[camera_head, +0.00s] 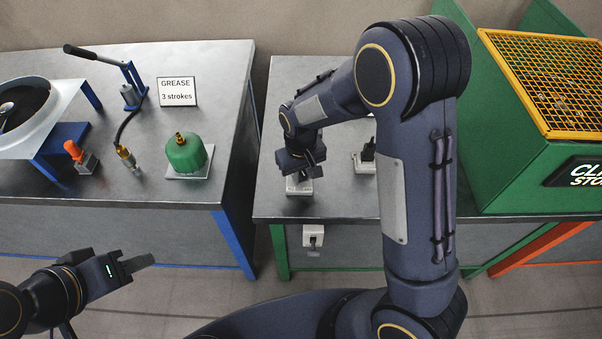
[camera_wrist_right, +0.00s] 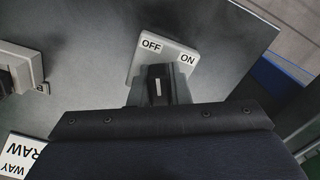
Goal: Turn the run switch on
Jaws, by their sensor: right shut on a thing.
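The run switch (camera_head: 299,188) is a small pale box near the front left edge of the middle bench. In the right wrist view its light plate (camera_wrist_right: 165,58) carries the labels OFF and ON. My right gripper (camera_head: 306,172) reaches down onto the switch from above and is shut on its dark handle (camera_wrist_right: 158,84), which has a white mark. The handle shows below the labels, closer to OFF; its exact angle is partly hidden by the gripper. My left gripper (camera_head: 137,264) hangs low at the left, in front of the left bench, empty; its finger gap cannot be made out.
A green machine with a yellow grille (camera_head: 550,75) stands at the right. The left bench holds a grease sign (camera_head: 177,92), a green canister (camera_head: 186,155) and an orange-topped part (camera_head: 74,150).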

